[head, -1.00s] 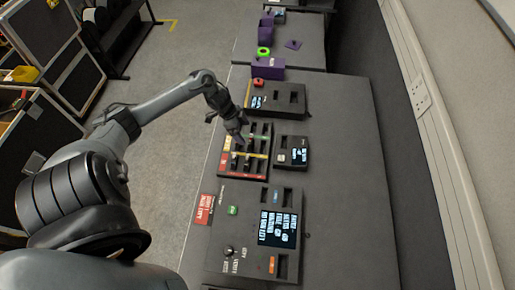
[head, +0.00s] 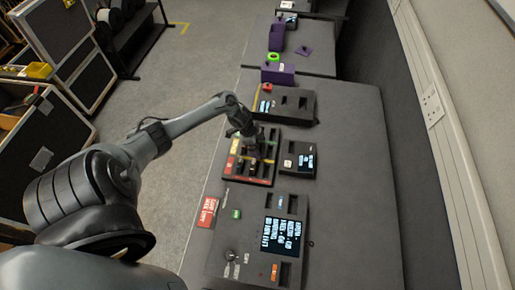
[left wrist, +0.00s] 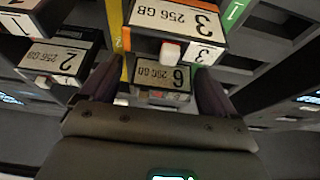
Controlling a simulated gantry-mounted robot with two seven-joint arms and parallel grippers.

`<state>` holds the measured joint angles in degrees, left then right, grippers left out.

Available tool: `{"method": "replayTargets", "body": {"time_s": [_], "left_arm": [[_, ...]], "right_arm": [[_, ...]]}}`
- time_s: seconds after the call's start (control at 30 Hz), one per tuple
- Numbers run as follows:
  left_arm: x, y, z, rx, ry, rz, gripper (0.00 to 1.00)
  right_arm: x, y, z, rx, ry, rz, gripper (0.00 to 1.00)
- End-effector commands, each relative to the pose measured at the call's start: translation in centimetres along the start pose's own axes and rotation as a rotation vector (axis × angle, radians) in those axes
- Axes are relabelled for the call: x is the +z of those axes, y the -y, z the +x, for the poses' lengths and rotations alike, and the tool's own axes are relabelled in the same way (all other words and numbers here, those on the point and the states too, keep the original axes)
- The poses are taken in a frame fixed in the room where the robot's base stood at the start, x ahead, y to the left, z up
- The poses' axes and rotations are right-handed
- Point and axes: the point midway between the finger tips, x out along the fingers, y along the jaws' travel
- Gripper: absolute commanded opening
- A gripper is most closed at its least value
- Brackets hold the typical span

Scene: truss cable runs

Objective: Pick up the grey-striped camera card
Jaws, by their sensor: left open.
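My left gripper (head: 252,153) is over the dark card tray (head: 262,183) in the head view, reaching down among its slots. In the left wrist view my left gripper (left wrist: 156,88) is open, one dark finger on each side of a card labelled 6, 256 GB (left wrist: 162,74). This card looks dull grey along its edge; I take it as the grey-striped card, though the stripe is dim. An orange-edged card labelled 3 (left wrist: 172,17) and a dark-edged card labelled 2 (left wrist: 52,60) sit close by. Finger contact with card 6 cannot be told. My right gripper is out of view.
A small device with a screen (head: 298,159) stands right of the tray. A larger console (head: 255,245) lies nearer, and a slotted black box (head: 285,103) lies beyond. Purple parts (head: 278,73) are farther back. The table's right side (head: 355,170) is clear.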

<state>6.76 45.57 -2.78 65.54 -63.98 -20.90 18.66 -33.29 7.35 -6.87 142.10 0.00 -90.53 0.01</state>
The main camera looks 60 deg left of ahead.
Motion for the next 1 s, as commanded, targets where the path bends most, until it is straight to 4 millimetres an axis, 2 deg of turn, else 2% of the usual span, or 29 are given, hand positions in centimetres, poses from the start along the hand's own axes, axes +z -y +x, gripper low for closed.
{"method": "replayTargets", "body": {"time_s": [0.13, 0.17, 0.5, 0.8, 1.0], "left_arm": [[0.0, 0.0, 0.0, 0.000, 0.000, 0.000, 0.89], [0.0, 0.0, 0.0, 0.000, 0.000, 0.000, 0.86], [0.0, 0.0, -0.1, 0.000, 0.000, 0.001, 0.34], [-0.1, 0.0, -0.3, -0.001, -0.001, 0.002, 0.32], [-1.0, 0.2, -2.5, -0.003, -0.001, 0.004, 0.32]], "right_arm": [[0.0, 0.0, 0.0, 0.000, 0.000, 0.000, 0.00], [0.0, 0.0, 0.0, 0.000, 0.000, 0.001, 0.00], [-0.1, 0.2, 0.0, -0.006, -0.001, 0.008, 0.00], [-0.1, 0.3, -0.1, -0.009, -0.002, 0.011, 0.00], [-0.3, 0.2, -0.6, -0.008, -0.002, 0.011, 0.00]]}}
